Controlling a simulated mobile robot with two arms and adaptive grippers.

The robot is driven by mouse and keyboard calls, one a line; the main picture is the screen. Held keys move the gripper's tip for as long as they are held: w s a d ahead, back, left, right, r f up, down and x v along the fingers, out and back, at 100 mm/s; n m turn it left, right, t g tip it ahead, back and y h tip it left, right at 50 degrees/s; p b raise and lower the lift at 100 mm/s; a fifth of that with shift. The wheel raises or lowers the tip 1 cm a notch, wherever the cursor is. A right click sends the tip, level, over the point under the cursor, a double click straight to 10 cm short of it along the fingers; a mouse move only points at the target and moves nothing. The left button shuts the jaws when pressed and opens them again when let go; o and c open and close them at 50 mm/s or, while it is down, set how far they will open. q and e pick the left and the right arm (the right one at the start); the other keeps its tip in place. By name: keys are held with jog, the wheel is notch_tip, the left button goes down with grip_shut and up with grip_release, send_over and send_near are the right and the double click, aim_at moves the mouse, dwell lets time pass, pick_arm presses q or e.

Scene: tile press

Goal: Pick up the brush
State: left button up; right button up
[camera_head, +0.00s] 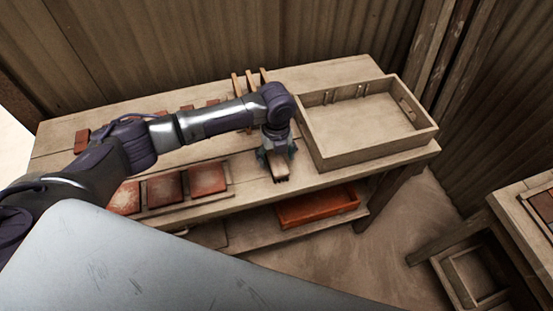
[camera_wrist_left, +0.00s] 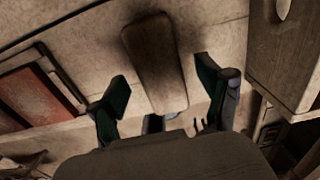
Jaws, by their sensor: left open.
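The brush (camera_wrist_left: 155,52), a brown wooden block with rounded corners, lies on the workbench (camera_head: 330,72). In the head view its near end (camera_head: 279,172) shows just below my left gripper (camera_head: 277,156). The gripper points down over the brush near the bench's front edge. In the left wrist view the open fingers (camera_wrist_left: 162,76) stand on both sides of the brush, with a gap on each side. The brush's underside is hidden. My right gripper is not in view.
A wooden crate (camera_head: 372,157) stands close to the right of the gripper. Red tiles (camera_head: 165,190) lie in a frame to the left. Several upright wooden pieces (camera_head: 236,86) stand behind the arm. An orange tray (camera_head: 318,207) sits on the lower shelf.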

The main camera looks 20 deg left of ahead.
pick_arm(q)
jog(key=shift+f, duration=0.8)
jog(key=c, duration=1.3)
jog(key=shift+r, duration=0.2)
jog(key=shift+r, duration=0.2)
jog(key=r, duration=0.1)
jog(key=r+b, duration=0.1)
jog(key=r, duration=0.1)
jog(key=shift+s+d+r, duration=0.2)
jog(key=shift+r, duration=0.1)
jog(key=s+d+r+b, duration=0.2)
jog(key=s+d+r, duration=0.3)
jog(key=s, duration=0.4)
jog(key=shift+s+d+r, duration=0.2)
jog(key=shift+s+r, duration=0.2)
jog(key=shift+r, duration=0.5)
